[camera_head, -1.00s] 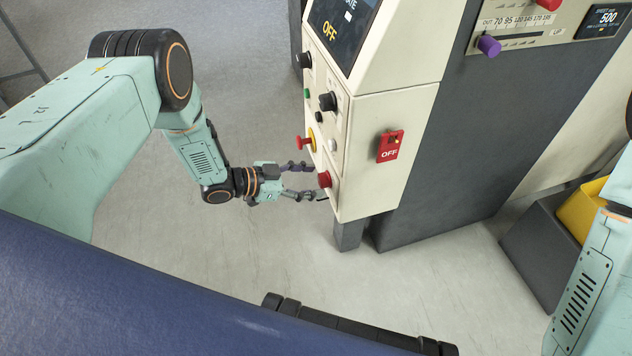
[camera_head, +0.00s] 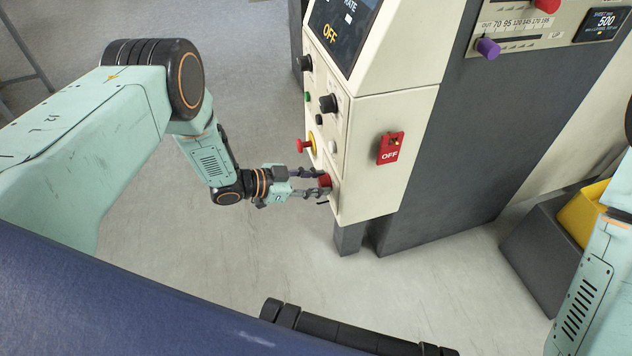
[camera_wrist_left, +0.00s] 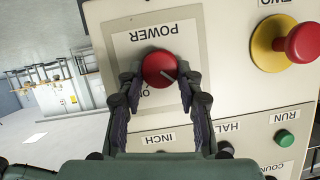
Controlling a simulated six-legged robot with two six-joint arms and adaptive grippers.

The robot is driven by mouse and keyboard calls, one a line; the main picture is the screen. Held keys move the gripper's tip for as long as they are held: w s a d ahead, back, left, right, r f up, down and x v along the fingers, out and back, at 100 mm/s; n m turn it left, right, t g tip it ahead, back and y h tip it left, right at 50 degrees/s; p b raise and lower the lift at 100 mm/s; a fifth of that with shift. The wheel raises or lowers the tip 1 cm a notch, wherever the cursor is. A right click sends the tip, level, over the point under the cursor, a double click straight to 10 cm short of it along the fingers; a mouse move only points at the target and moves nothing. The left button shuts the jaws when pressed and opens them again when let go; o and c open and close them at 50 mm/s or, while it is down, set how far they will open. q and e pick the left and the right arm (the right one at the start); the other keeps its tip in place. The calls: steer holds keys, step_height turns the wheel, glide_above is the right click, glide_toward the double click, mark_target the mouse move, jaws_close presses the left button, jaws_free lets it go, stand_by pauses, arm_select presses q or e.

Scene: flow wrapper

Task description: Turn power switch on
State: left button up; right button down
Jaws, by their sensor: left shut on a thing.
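The power switch is a round red knob (camera_head: 325,181) low on the left face of the cream machine cabinet. The fingers partly cover the plate's lettering. My right gripper is out of view; only part of my right arm shows at the right edge.
A red and yellow emergency button (camera_wrist_left: 301,43) is near the knob. Green (camera_wrist_left: 284,139) and black buttons are also on the panel. The screen (camera_head: 340,30) reads OFF. Floor left of the cabinet is clear.

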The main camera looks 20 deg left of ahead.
arm_select(q)
steer(key=shift+c, duration=1.2)
steer(key=m, duration=0.1)
steer(key=m+t+y+p, duration=0.1)
steer(key=shift+s+d+m+p, duration=0.1)
steer(key=shift+s+m+p, duration=0.1)
steer(key=shift+m+p, duration=0.1)
steer(key=m+t, duration=0.1)
steer(key=m, duration=0.1)
steer(key=m+t, duration=0.1)
steer(key=shift+s+d+f+t+p, duration=0.1)
steer(key=shift+s+f+t+p, duration=0.05)
steer(key=shift+f+t+p, duration=0.15)
steer(key=m+t, duration=0.2)
steer(key=m, duration=0.1)
steer(key=shift+s+f+m, duration=0.1)
steer(key=shift+f+m, duration=0.05)
steer(key=shift+m, duration=0.25)
steer(key=shift+d+f+m+t+h+b, duration=0.15)
steer(key=shift+m+t+b, duration=0.25)
steer(key=shift+m, duration=0.75)
steer(key=shift+a+f+m+t+h+b, duration=0.15)
steer(key=shift+m+t+b, duration=0.25)
steer(key=shift+m, duration=0.75)
steer(key=shift+d+r, duration=0.1)
